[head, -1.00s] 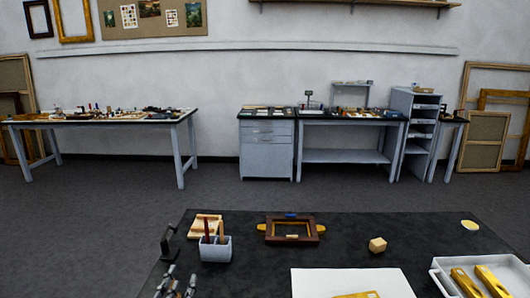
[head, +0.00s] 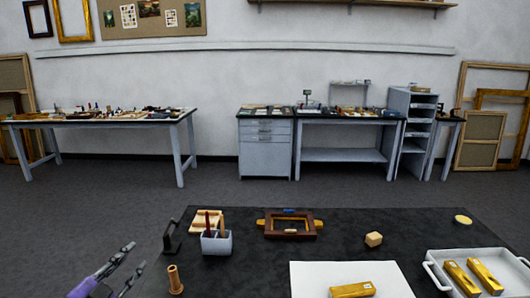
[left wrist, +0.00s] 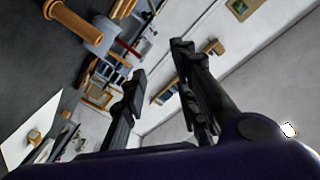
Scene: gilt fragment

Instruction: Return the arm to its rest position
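My left gripper (head: 124,262) is in the lower left of the head view, beside the left edge of the dark worktable (head: 255,272). Its two fingers are apart with nothing between them. In the left wrist view the dark fingers (left wrist: 160,62) also stand apart and empty. A turned wooden piece (head: 175,281) stands upright on the table's left front corner, to the right of the gripper and apart from it. My right gripper does not show.
On the table are a white cup with tools (head: 216,243), a dark stand (head: 172,238), a wooden frame (head: 290,226), a wooden block (head: 373,239), a white sheet (head: 310,283) with a gilt piece (head: 352,289), and a white tray (head: 433,275) with gilt pieces. Grey floor (head: 75,225) is clear at left.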

